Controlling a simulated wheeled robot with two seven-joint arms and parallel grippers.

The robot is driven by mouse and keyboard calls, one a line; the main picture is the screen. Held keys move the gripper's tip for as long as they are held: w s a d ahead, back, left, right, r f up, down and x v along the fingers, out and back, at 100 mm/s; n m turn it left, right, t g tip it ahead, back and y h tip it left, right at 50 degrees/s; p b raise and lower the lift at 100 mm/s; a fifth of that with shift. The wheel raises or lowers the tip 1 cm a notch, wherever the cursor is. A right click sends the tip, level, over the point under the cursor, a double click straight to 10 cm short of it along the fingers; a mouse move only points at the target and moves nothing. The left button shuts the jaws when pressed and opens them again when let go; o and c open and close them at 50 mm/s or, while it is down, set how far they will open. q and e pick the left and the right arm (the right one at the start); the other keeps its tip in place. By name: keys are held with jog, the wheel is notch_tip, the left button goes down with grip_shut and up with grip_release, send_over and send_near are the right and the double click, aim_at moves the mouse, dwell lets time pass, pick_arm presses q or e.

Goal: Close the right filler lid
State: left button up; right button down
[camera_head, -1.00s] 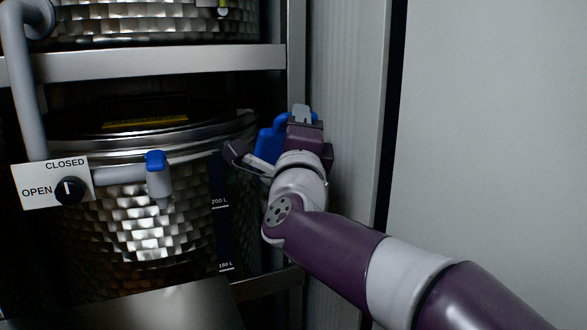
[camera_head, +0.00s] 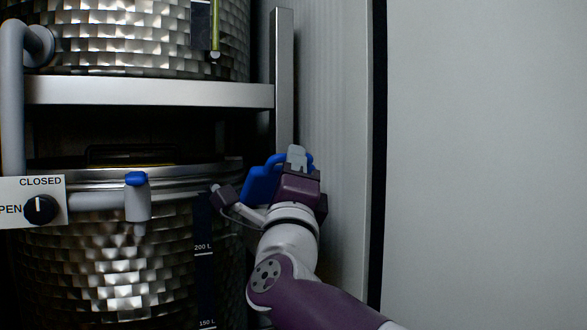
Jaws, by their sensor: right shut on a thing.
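A blue part with a loop-shaped handle (camera_head: 261,186), which looks like the filler lid, is at my right gripper (camera_head: 296,160), right of the lower steel tank. The gripper is shut on it, and my wrist and fingers hide much of the part. Its hinge or seat is not visible, so I cannot tell how far it is open. My left gripper is out of view.
The lower steel tank (camera_head: 110,265) stands under a metal shelf beam (camera_head: 150,94). A grey spout with a blue cap (camera_head: 136,180) and an OPEN/CLOSED knob (camera_head: 40,209) are at left. A pale ribbed wall (camera_head: 338,120) stands close behind my gripper.

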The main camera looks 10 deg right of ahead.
jog(key=c, duration=1.4)
grip_release()
jog(key=b+v, duration=0.5)
jog(key=v, duration=0.7)
jog(key=shift+s+f, duration=0.25)
